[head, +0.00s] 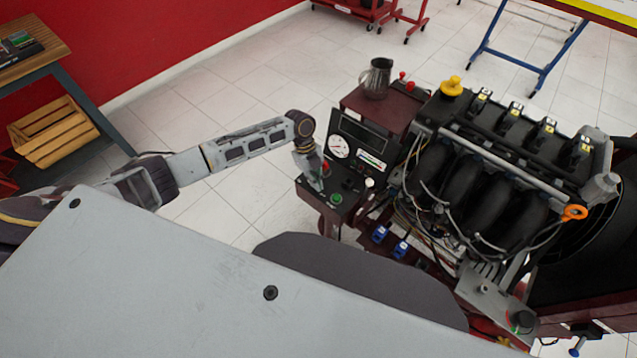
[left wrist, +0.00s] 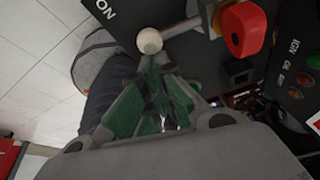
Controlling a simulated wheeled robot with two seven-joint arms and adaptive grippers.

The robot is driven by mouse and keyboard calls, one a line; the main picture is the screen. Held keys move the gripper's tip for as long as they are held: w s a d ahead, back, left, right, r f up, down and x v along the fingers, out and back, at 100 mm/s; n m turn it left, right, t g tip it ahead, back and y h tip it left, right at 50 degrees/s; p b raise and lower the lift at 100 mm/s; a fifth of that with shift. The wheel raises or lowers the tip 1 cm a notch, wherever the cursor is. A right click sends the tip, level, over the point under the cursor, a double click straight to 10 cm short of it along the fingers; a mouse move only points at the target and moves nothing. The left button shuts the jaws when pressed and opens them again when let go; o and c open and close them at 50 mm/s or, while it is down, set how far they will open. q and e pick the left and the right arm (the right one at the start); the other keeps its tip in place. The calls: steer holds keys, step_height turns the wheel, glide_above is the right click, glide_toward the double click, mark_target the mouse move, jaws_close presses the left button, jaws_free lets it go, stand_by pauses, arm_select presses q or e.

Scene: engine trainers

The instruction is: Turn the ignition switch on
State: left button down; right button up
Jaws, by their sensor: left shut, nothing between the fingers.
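My left gripper (head: 317,186) is over the left part of the dark control panel (head: 342,208) on the engine trainer. In the left wrist view, its green-padded fingers (left wrist: 160,76) are shut and empty. Just beyond the fingertips is a white ball (left wrist: 150,41) on a metal lever. A red knob (left wrist: 243,28) stands to its right, with "ON" lettering at upper left. I cannot tell whether the fingers touch the ball. Which control is the ignition switch is unclear; "IGN" lettering shows at the right of the wrist view. In the head view, the gripper partly hides this area.
The engine (head: 480,180) with loose wires fills the right side. A wooden crate (head: 52,135) is far left. Floor left of the trainer is clear.

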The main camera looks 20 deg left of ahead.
arm_select(q)
steer(key=shift+w+a+m, duration=0.1)
steer(key=shift+a+m, duration=0.45)
steer(key=shift+m, duration=0.15)
steer(key=shift+w+a, duration=0.15)
steer(key=shift+a, duration=0.4)
steer(key=shift+w+a, duration=0.1)
steer(key=shift+a, duration=0.3)
steer(key=shift+w, duration=0.1)
arm_select(e)
steer(key=shift+r, duration=0.2)
arm_select(q)
steer(key=shift+v, duration=1)
steer(key=v, duration=1)
steer(key=shift+d, duration=0.25)
arm_select(e)
steer(key=shift+d, duration=0.2)
